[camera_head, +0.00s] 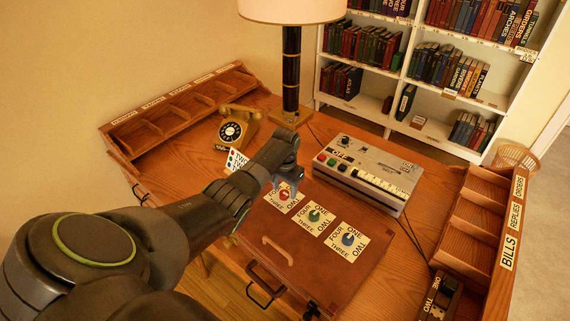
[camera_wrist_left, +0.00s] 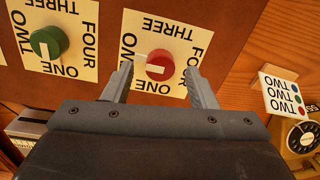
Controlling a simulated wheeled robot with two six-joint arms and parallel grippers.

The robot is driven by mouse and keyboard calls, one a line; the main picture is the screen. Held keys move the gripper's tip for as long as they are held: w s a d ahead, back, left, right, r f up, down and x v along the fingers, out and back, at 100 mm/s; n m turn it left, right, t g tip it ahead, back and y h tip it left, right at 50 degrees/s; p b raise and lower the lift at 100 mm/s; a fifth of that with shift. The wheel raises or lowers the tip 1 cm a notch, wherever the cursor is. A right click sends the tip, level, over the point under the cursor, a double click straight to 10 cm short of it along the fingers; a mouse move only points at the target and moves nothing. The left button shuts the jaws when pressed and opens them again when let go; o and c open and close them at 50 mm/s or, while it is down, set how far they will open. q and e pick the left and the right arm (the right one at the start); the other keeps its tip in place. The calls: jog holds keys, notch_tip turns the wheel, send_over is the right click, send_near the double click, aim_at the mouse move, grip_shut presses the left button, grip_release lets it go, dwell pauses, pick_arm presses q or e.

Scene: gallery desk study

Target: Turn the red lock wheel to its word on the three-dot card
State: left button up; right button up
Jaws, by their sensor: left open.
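The red lock wheel (camera_head: 284,196) sits on its white word plate on the brown case (camera_head: 318,262). It also shows in the left wrist view (camera_wrist_left: 160,66), where its white pointer faces left, towards TWO. My left gripper (camera_head: 288,182) is open just over the wheel; in the left wrist view its fingers (camera_wrist_left: 160,78) stand on either side of it. I cannot tell if they touch it. The three-dot card (camera_wrist_left: 281,95) has blue, green and red dots, and each row appears to read TWO. My arm partly hides the card (camera_head: 235,160) in the head view. My right gripper is not in view.
Green (camera_head: 314,215) and blue (camera_head: 348,239) wheels stand on the same case. A grey button box (camera_head: 368,170) lies behind it. A yellow telephone (camera_head: 236,128), a lamp (camera_head: 291,75) and wooden trays (camera_head: 180,105) stand around the desk.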

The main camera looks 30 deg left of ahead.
aim_at(285, 193)
pick_arm(q)
notch_tip(285, 193, up, 16)
jog(key=b, duration=0.2)
jog(key=shift+d, duration=0.15)
dwell(0.5)
